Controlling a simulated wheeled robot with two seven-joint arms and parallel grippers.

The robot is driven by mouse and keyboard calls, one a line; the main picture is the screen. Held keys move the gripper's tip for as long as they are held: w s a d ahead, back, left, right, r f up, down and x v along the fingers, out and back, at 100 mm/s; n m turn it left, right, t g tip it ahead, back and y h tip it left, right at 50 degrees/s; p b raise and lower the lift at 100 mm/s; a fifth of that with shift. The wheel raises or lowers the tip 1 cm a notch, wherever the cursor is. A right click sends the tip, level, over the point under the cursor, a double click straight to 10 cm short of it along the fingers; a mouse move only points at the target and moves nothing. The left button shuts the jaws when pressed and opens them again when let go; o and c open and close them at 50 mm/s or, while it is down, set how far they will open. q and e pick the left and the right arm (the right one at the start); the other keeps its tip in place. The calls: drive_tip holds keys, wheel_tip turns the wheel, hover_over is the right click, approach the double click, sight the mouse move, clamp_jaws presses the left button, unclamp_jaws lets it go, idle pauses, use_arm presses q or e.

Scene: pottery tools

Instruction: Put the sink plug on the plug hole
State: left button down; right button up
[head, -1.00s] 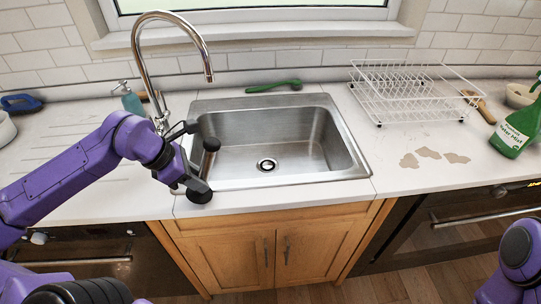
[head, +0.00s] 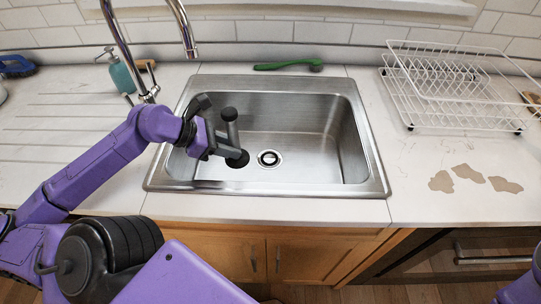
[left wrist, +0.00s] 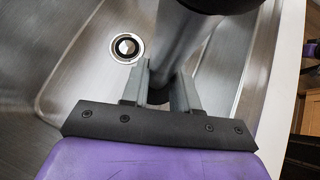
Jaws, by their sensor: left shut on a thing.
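The sink plug (head: 232,131) has a grey stem, a dark round knob on top and a dark disc at its lower end. My left gripper (head: 226,147) is shut on the stem and holds the plug roughly upright over the sink basin. The plug hole (head: 269,158), a metal ring with a dark centre, lies uncovered in the basin floor, a little right of the plug's disc. In the left wrist view, the grey stem (left wrist: 181,38) stands between the fingers (left wrist: 163,85); the plug hole (left wrist: 127,48) shows to its left. My right gripper is out of view.
The steel sink (head: 335,187) has raised rims and walls around the basin. A tap (head: 186,30) and soap bottle (head: 121,75) stand behind left. A green brush (head: 287,65) lies behind the sink. A white dish rack (head: 455,100) stands on the right counter.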

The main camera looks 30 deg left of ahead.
use_arm(q)
drive_tip(key=w+f, duration=0.3)
drive_tip(key=w, duration=0.1)
drive_tip(key=w+d+f+b, duration=0.1)
drive_tip(key=w+f, duration=0.2)
drive_tip(key=w, duration=0.2)
drive_tip(key=w+f+b, duration=0.1)
drive_tip(key=w+f, duration=0.3)
drive_tip(key=shift+w+d, duration=0.2)
drive_tip(key=shift+d, duration=0.1)
wheel_tip(320, 180, down, 3)
drive_tip(key=shift+r, duration=0.15)
drive_tip(key=c, duration=0.8)
unclamp_jaws()
drive_tip(key=shift+s, duration=0.1)
drive_tip(key=shift+s+a+r, duration=0.1)
drive_tip(key=shift+r, duration=0.2)
drive_tip(key=p+v, duration=0.3)
drive_tip(key=v, duration=0.8)
drive_tip(key=shift+s+a+r, duration=0.15)
drive_tip(key=shift+s, duration=0.05)
